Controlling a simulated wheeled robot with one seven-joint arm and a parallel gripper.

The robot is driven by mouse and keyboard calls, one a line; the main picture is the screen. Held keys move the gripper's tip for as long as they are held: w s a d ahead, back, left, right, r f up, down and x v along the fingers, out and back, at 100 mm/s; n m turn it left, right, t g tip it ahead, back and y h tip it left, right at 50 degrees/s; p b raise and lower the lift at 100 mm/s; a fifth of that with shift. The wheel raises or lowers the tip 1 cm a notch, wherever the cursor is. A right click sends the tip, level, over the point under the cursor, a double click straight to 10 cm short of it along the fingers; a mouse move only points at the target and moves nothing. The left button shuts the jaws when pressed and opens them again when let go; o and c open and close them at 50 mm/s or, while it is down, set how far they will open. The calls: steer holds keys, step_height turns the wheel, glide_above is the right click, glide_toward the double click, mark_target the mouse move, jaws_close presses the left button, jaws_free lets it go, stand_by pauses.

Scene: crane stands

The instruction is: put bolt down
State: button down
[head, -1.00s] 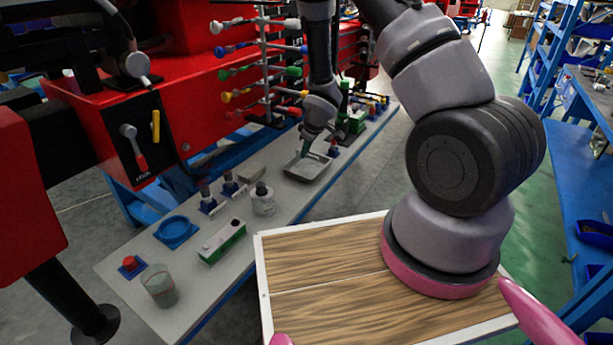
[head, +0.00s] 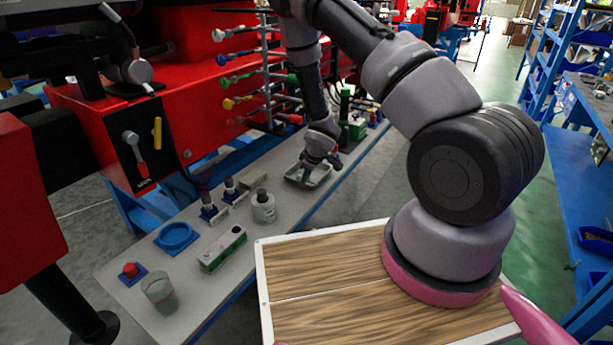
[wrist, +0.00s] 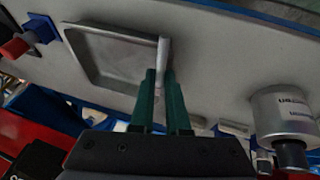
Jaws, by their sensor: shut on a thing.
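My gripper (wrist: 160,95) has two green fingers shut on the bolt (wrist: 163,54), a pale grey rod sticking out past the fingertips in the wrist view. The bolt lies across the right edge of the shallow grey metal tray (wrist: 85,68) in that view; I cannot tell whether it touches. In the head view my gripper (head: 325,160) is low at the tray (head: 299,180), on the grey bench. The arm hides part of the tray there, and the bolt cannot be made out.
A white jar (head: 263,208) with a dark lid, a green and white box (head: 222,250), a blue round dish (head: 175,237) and a clear beaker (head: 159,292) share the bench. A blue-based red piece (wrist: 18,45) is near the tray.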

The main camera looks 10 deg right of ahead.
steer(key=shift+s+f, duration=0.15)
steer(key=shift+f, duration=0.2)
steer(key=c, duration=0.9)
jaws_free()
steer(key=shift+s+f, duration=0.1)
steer(key=shift+w+f, duration=0.15)
steer(key=shift+w, duration=0.05)
steer(key=shift+r, duration=0.35)
steer(key=v, duration=1.3)
steer(key=shift+w, duration=0.2)
